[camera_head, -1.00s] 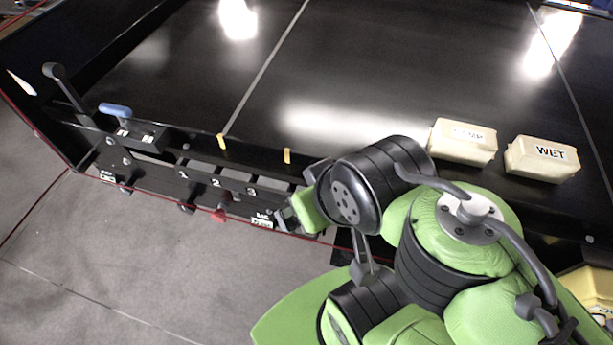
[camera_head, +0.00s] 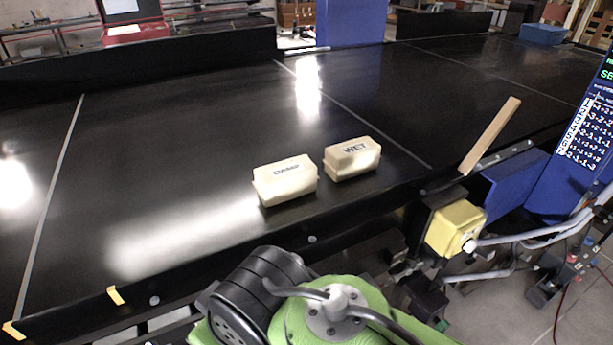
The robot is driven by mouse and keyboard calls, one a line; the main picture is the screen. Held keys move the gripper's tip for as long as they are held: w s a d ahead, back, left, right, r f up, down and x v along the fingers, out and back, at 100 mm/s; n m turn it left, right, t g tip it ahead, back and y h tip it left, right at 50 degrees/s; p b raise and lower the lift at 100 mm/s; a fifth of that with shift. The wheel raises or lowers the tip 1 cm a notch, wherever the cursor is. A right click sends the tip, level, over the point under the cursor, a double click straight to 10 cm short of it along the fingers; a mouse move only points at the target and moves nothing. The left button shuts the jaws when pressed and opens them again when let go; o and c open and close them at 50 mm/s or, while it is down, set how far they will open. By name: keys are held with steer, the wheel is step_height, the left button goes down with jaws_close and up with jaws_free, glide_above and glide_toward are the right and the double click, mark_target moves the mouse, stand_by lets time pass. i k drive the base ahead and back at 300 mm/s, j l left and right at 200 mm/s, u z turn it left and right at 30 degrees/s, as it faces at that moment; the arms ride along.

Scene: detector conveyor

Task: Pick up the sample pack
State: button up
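Two cream-coloured packs lie side by side on the black conveyor belt, near its front edge. The left one is the pack marked DAMP (camera_head: 287,183). The right one is the pack marked WET (camera_head: 352,159), set slightly farther back. I cannot tell from the frames which of them is the sample pack. My green and black arm shows at the bottom centre, in front of the belt and below the packs. My gripper is out of view, and no part of my arm touches either pack.
The conveyor belt (camera_head: 190,130) is clear around the packs. A wooden strip (camera_head: 489,136) lies at the right near the belt edge. A yellow box (camera_head: 456,228) and a blue panel with a display (camera_head: 583,150) stand at the front right. A red case (camera_head: 133,25) sits at the back left.

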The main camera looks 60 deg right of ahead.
mark_target(282, 181)
steer(key=k+z, duration=0.1)
steer(key=z, duration=1.35)
